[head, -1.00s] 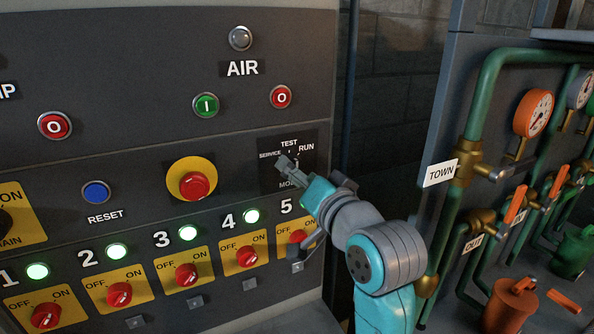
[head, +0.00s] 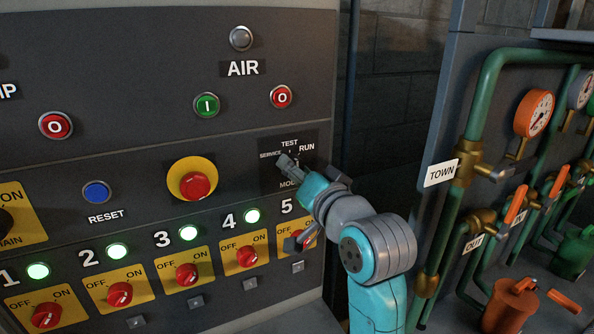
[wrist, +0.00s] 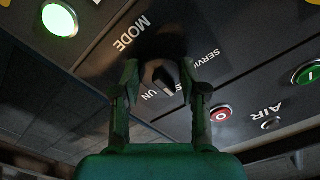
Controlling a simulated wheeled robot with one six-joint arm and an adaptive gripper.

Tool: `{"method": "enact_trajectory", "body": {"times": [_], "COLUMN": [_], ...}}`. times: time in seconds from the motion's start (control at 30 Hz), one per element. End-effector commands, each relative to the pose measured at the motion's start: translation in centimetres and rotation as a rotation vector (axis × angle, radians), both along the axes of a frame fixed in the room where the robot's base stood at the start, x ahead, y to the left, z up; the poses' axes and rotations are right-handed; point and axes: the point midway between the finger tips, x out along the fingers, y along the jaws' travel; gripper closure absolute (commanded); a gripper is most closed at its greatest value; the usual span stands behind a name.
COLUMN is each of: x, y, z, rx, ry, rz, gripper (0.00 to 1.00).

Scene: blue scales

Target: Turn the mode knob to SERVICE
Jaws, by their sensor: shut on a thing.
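The mode knob (wrist: 160,75) is a dark knob on a black plate (head: 268,183) on the grey panel, lettered SERVICE at left, TEST at top, RUN at right and MODE below. My gripper (head: 286,164) covers most of the knob in the head view. In the wrist view my gripper (wrist: 158,72) has one finger on each side of the knob and is shut on it. A white mark on the knob shows near the TEST and RUN lettering, seen upside down. I cannot tell exactly which label it points to.
A red emergency button on yellow (head: 193,181) sits left of the plate. The green (head: 206,105) and red (head: 281,96) AIR buttons are above. Pipes with a TOWN tag (head: 440,173) stand at right.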

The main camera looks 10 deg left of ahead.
Motion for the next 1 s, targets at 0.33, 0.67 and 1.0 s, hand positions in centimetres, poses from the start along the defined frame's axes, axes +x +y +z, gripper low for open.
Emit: {"method": "enact_trajectory", "body": {"times": [0.33,0.67,1.0], "x": [0.02,0.03,0.04], "y": [-0.01,-0.02,-0.04], "z": [-0.04,-0.05,-0.06], "rx": [-0.148,-0.394,-0.605], "ry": [-0.098,-0.265,-0.407], "rz": [0.000,0.000,0.000], "gripper": [0.92,0.92,0.92]}}
